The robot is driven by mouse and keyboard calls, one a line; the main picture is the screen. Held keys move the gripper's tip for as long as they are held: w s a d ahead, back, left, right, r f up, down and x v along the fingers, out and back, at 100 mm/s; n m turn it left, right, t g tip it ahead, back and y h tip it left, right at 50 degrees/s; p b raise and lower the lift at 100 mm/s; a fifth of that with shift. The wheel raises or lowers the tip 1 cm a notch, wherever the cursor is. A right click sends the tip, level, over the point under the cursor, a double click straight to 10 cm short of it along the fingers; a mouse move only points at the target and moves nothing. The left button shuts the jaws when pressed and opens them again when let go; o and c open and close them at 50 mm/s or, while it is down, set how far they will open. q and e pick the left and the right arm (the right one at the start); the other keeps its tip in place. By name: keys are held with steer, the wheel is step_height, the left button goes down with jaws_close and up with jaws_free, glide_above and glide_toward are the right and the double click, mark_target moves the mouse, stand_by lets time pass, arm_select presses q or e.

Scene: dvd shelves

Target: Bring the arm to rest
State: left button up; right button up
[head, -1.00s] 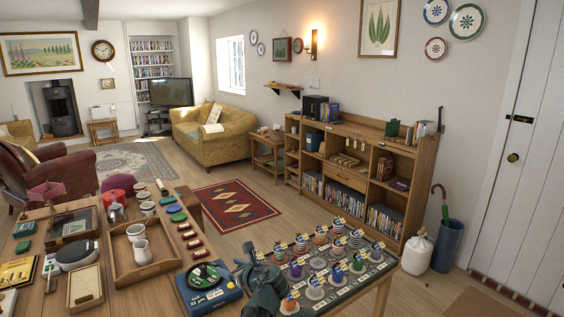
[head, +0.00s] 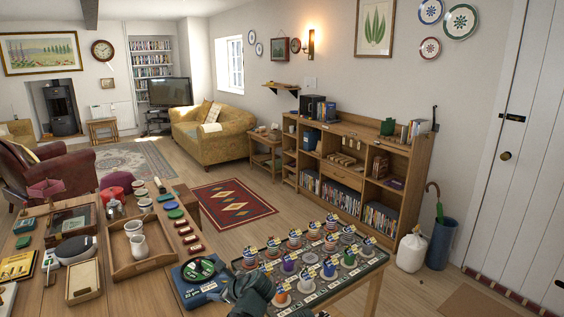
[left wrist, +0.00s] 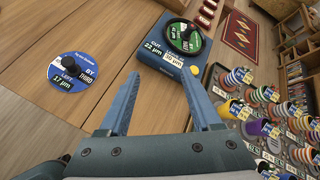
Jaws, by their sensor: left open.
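My left gripper (head: 246,284) is at the bottom of the head view, between the blue box and the tray of spools. In the left wrist view my left gripper (left wrist: 164,104) has its two blue fingers wide apart with nothing between them. The box also shows in the head view (head: 188,292). My right gripper is not in view.
A dark tray (head: 340,282) of several coloured, labelled spools stands close on the right. A round blue labelled disc (left wrist: 64,86) with a black knob lies on the wooden table. A wooden tray (head: 142,266) with white jugs is farther left. Open floor lies beyond.

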arm_select(q)
steer(key=s+d+f+n+g+h, duration=0.1)
steer(key=s+f+n+g+h, duration=0.3)
steer(key=s+n, duration=0.6)
steer(key=s+f+n+g+h, duration=0.3)
steer(key=s+f+n+h, duration=0.15)
steer(key=s+n, duration=0.5)
steer(key=s+d+f+m+y+b, duration=0.2)
steer(key=s+d+f+b, duration=0.3)
steer(key=d+f+b, duration=0.6)
step_height(320, 180, up, 14)
steer(key=p, duration=1.4)
steer(key=shift+w+d+f+g, duration=0.25)
steer(key=shift+d+g, duration=0.05)
steer(key=shift+g, duration=0.1)
